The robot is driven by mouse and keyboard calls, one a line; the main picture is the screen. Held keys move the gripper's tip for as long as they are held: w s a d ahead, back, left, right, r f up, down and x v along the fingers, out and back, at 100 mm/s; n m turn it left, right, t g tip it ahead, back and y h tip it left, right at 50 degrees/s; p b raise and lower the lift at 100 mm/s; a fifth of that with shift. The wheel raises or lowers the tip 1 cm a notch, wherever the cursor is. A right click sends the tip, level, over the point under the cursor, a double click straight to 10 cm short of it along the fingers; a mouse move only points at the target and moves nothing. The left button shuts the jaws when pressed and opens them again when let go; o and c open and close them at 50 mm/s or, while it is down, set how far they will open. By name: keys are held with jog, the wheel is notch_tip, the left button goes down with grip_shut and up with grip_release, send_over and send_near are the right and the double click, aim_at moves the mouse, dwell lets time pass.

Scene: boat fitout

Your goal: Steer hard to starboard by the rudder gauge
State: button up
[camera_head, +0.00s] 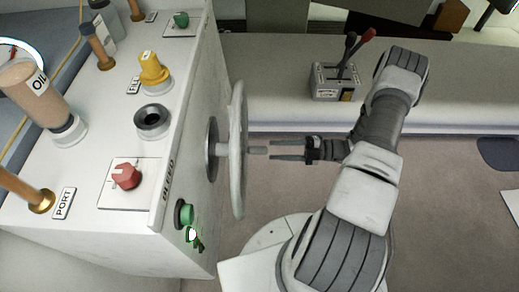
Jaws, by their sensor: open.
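A pale steering wheel (237,150) stands edge-on at the right side of the white console, on a round grey hub plate (211,150). A short grey peg (258,150) sticks out to the right of the wheel. My gripper (272,150) comes from the right with its two fingers apart, its tips close to the end of the peg. I cannot tell whether the tips touch or straddle the peg. I do not make out a rudder gauge with readable markings in this view.
A throttle box (336,82) stands on the rear ledge.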

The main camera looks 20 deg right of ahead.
jog(key=v, duration=0.8)
jog(key=shift+d+b, duration=0.35)
jog(key=shift+s, duration=0.1)
